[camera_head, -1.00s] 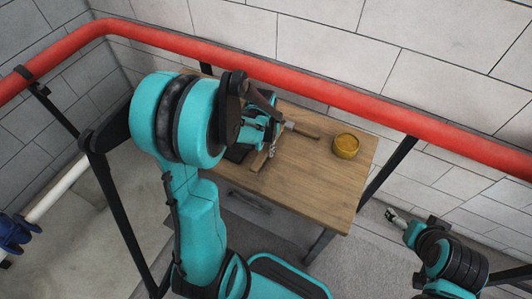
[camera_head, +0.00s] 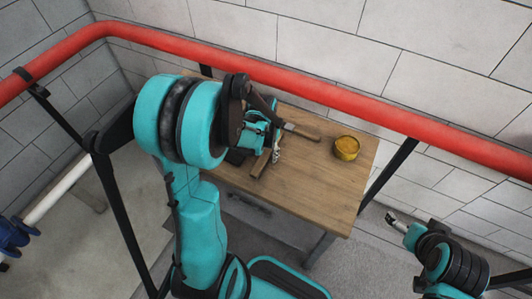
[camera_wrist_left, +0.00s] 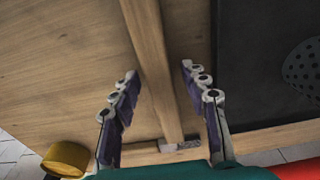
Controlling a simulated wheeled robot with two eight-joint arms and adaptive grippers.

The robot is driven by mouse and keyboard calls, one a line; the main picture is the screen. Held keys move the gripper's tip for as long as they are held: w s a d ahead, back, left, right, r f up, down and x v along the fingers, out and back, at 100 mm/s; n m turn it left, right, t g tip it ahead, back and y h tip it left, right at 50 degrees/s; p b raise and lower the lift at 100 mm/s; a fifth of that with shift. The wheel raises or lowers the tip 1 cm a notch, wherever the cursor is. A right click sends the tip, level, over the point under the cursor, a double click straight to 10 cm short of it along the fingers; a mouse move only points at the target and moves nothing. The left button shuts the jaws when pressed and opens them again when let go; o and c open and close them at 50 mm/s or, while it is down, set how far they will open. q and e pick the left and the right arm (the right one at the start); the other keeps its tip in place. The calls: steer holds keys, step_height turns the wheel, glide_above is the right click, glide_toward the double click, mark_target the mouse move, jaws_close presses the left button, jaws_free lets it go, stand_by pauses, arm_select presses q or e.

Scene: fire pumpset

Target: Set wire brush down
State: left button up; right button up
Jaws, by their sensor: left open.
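The wire brush (camera_wrist_left: 158,70) shows in the left wrist view as a long wooden handle with a small greyish end near the table edge. It lies between the spread fingers of my left gripper (camera_wrist_left: 159,75), with gaps on both sides. In the head view, part of the brush (camera_head: 305,132) shows beside my left gripper (camera_head: 280,141), low over the table; my arm hides the rest. I cannot tell if the brush lies flat on the wood. My right gripper (camera_head: 392,217) is off the table at lower right, too small to read.
A wooden table (camera_head: 325,185) has a yellow tin (camera_head: 346,148) at its right, which also shows in the left wrist view (camera_wrist_left: 67,158). A dark slab (camera_wrist_left: 260,75) lies beside the brush. A red pipe (camera_head: 330,92) runs behind the table. The table's front right is clear.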

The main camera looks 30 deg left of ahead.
arm_select(q)
step_height(320, 180, up, 10)
steer(key=r+p, duration=0.1)
steer(key=p, duration=0.3)
steer(key=s+d+r+t, duration=0.6)
steer(key=s+d+r, duration=0.3)
steer(key=s+d, duration=0.1)
steer(key=shift+d+r+m, duration=0.15)
steer(key=shift+d+m, duration=0.15)
steer(key=shift+s+a, duration=0.1)
